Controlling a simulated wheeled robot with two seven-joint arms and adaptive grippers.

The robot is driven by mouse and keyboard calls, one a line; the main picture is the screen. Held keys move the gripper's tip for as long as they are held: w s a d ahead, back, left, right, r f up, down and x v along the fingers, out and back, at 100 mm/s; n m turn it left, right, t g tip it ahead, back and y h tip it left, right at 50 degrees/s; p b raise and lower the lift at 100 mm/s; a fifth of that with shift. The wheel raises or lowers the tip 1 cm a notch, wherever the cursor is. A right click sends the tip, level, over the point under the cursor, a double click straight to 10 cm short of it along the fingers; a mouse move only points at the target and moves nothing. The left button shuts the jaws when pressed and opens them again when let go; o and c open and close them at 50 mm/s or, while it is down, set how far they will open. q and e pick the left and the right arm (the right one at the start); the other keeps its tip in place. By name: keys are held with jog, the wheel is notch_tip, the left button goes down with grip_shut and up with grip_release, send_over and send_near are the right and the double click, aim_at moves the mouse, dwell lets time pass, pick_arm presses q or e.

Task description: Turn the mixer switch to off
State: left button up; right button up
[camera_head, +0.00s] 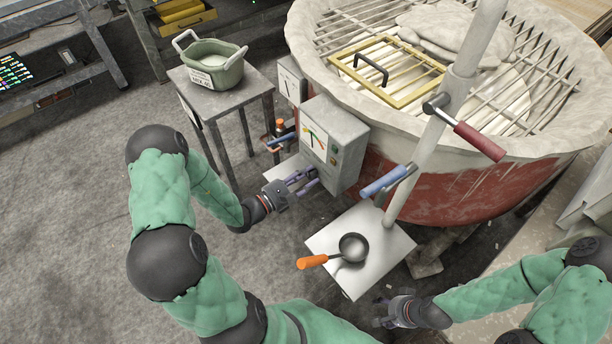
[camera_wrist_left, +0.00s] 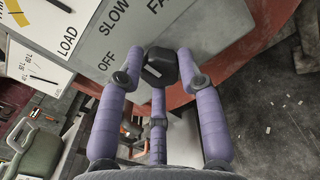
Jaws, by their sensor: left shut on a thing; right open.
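The mixer is a large red-and-pale tub (camera_head: 470,185) with a barred grid on top. A grey control box (camera_head: 345,140) is fixed to its side. In the left wrist view the box's panel (camera_wrist_left: 125,40) carries the words OFF, SLOW and part of FAST. The black switch knob (camera_wrist_left: 161,66) sits below these words, between the purple fingertips. My left gripper (camera_head: 312,180) is at the box's lower front and is shut on the knob. A small pale mark shows on the knob, but its setting is unclear. My right gripper (camera_head: 380,312) is open and empty at the lower right.
A white plate (camera_head: 325,245) under the pole bears a ladle (camera_head: 352,248) with an orange handle. A small grey table (camera_head: 255,85) at the left holds a green tub (camera_head: 213,65). Blue (camera_head: 385,182) and red (camera_head: 478,140) handles stick out near the pole.

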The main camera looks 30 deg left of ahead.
pick_arm(q)
jog(key=n+p, duration=0.2)
jog(key=p, duration=0.1)
jog(key=n+p, duration=0.1)
jog(key=n, duration=0.1)
jog(key=shift+r, duration=0.25)
jog(key=shift+f+n+p, duration=0.15)
jog(key=shift+n+p, duration=1.85)
jog(key=shift+n, duration=0.3)
jog(key=o, duration=1.1)
jog(key=shift+o, duration=0.2)
jog(key=v, duration=1.2)
jog(key=shift+a+f, duration=0.15)
